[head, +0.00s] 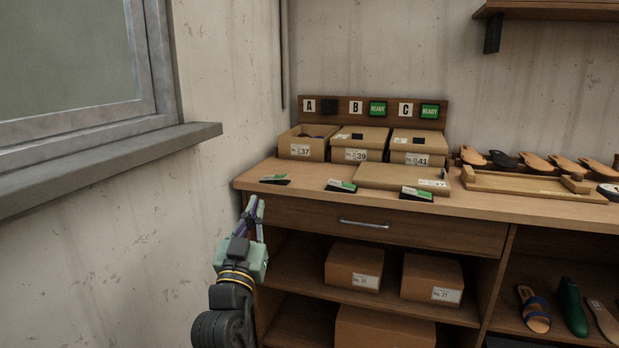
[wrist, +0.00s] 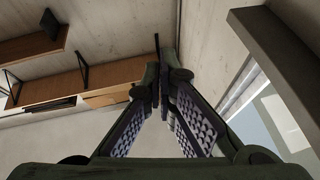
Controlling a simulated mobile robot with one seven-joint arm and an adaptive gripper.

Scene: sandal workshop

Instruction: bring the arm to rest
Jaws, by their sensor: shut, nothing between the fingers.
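My gripper (head: 254,204) is in front of the left end of the workbench (head: 390,196), pointing up, with its fingertips near the height of the bench top. Its fingers are closed together with nothing between them. In the wrist view, the fingers (wrist: 164,92) converge at their tips against a view of wall, shelf and window. My arm enters the head view from below at the lower left. I cannot tell from these frames how far the gripper is from the bench edge.
Boxes labelled 37 (head: 300,151), 39 (head: 353,155) and 41 (head: 414,159) stand on the bench, the 37 box open. A box lid (head: 390,176) lies before them. A drawer (head: 290,221) is shut. The window sill (head: 100,160) juts out at left.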

